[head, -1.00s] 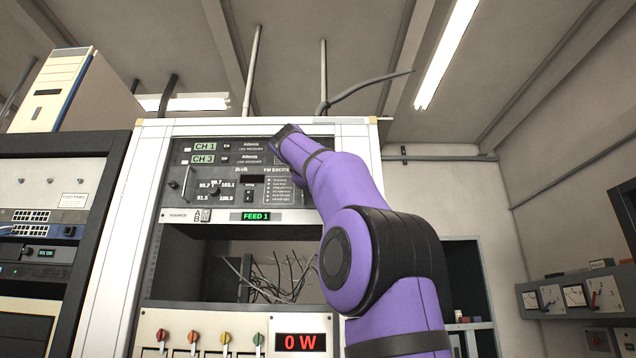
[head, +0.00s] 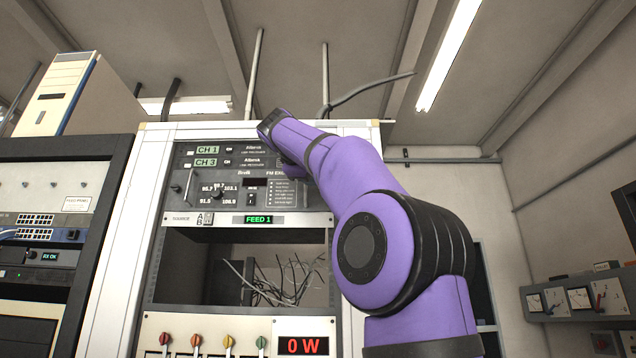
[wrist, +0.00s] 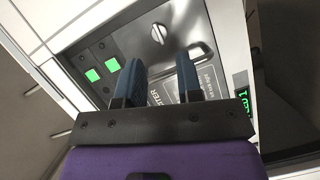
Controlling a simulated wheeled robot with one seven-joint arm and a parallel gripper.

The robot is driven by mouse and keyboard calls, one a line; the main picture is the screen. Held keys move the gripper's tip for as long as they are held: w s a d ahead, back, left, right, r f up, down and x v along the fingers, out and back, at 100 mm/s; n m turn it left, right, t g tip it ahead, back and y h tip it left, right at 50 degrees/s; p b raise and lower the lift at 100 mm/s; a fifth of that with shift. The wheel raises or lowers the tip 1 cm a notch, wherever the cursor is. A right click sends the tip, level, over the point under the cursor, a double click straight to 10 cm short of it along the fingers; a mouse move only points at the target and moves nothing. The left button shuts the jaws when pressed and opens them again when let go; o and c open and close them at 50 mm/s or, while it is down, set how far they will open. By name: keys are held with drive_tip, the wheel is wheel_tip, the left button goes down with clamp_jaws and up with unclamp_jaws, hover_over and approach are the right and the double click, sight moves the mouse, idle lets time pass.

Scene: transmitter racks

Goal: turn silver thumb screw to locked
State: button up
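A round silver thumb screw (wrist: 158,33) with a slot or raised bar across it sits on a dark grey panel in the wrist view. My gripper (wrist: 160,62) points toward it with two dark blue fingers spread apart and nothing between them. The screw shows beyond the fingertips, roughly in line with the gap, and no contact is visible. In the head view the fingers and this screw cannot be made out; my purple arm covers the upper right of the rack.
The rack (head: 153,195) carries CH 1 and CH 3 displays, a tuning dial (head: 217,193) and a FEED 1 display (head: 259,219). Below are an open bay with loose wires (head: 270,280) and coloured knobs (head: 228,342). Another rack (head: 105,190) stands at the left.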

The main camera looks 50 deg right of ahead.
drive_tip(key=v, duration=0.4)
drive_tip(key=shift+a, duration=0.2)
idle(0.4)
drive_tip(key=a+f+n+t+y, duration=0.1)
drive_tip(key=a+f+y, duration=0.3)
drive_tip(key=f, duration=0.8)
drive_tip(key=a+f+n+t+y, duration=0.15)
drive_tip(key=a+f+y, duration=0.3)
drive_tip(key=f, duration=0.75)
drive_tip(key=s+a+f+m+g+y, duration=0.1)
drive_tip(key=s+a+f, duration=0.3)
drive_tip(key=f, duration=0.7)
drive_tip(key=s+a+f+m+y, duration=0.1)
drive_tip(key=s+a+f+y, duration=0.3)
drive_tip(key=f, duration=0.8)
drive_tip(key=s+a+f+m+g+y, duration=0.1)
drive_tip(key=s+a+f+y, duration=0.1)
drive_tip(key=s+a+f, duration=0.2)
drive_tip(key=s+f, duration=0.3)
drive_tip(key=f, duration=0.5)
drive_tip(key=shift+s+g, duration=0.35)
drive_tip(key=shift+c, duration=0.2)
